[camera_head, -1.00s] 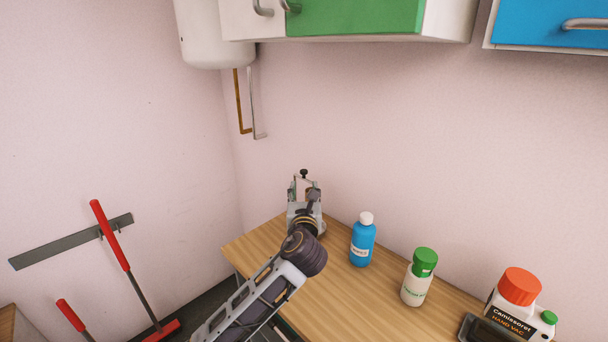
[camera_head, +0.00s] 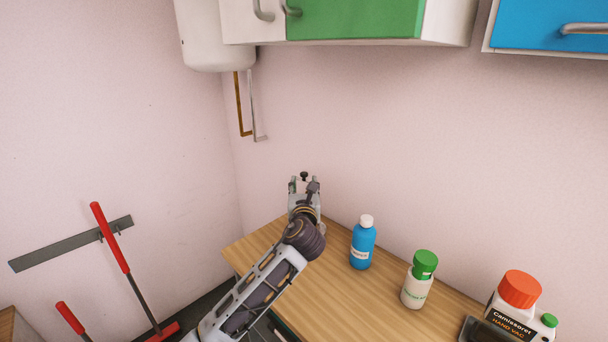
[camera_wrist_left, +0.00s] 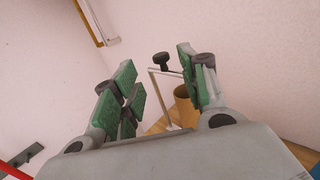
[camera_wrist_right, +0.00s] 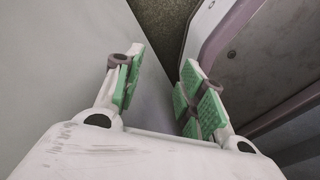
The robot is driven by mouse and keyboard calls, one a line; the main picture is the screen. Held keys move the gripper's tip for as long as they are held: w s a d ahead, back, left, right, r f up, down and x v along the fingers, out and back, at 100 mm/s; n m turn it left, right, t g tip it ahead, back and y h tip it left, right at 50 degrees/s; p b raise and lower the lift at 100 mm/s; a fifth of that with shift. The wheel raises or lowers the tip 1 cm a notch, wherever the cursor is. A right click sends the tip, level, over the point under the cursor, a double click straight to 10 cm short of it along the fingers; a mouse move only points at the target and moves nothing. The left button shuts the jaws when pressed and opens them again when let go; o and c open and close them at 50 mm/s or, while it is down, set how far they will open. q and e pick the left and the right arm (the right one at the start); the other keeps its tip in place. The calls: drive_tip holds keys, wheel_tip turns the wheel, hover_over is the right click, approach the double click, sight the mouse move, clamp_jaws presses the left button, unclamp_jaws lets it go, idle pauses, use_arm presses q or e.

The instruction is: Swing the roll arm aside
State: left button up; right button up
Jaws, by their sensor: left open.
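The roll arm is a thin pale metal rod (camera_wrist_left: 153,92) with a black knob (camera_wrist_left: 161,62) at its top, seen in the left wrist view. A brown cylinder (camera_wrist_left: 186,106), which looks like the roll, stands behind my right-hand finger there and is partly hidden. In the head view only the black knob (camera_head: 304,175) shows above my left gripper (camera_head: 304,185), which hides the rest. My left gripper is open, with the knob and rod seen between its fingers; contact cannot be told. My right gripper (camera_wrist_left: 158,75) shows only in the right wrist view (camera_wrist_right: 160,80), open and empty.
Wall cabinets (camera_head: 355,18) and a white tank (camera_head: 212,40) hang above. Red-handled tools (camera_head: 110,238) are at the left wall.

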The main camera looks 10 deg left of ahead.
sight(304, 175)
use_arm(q)
drive_tip(key=shift+w+a, duration=0.3)
drive_tip(key=shift+w, duration=1.2)
drive_tip(key=shift+w+a, duration=0.3)
drive_tip(key=shift+w, duration=1.2)
drive_tip(key=shift+w+a, duration=0.3)
drive_tip(key=shift+w, duration=1.2)
clamp_jaws()
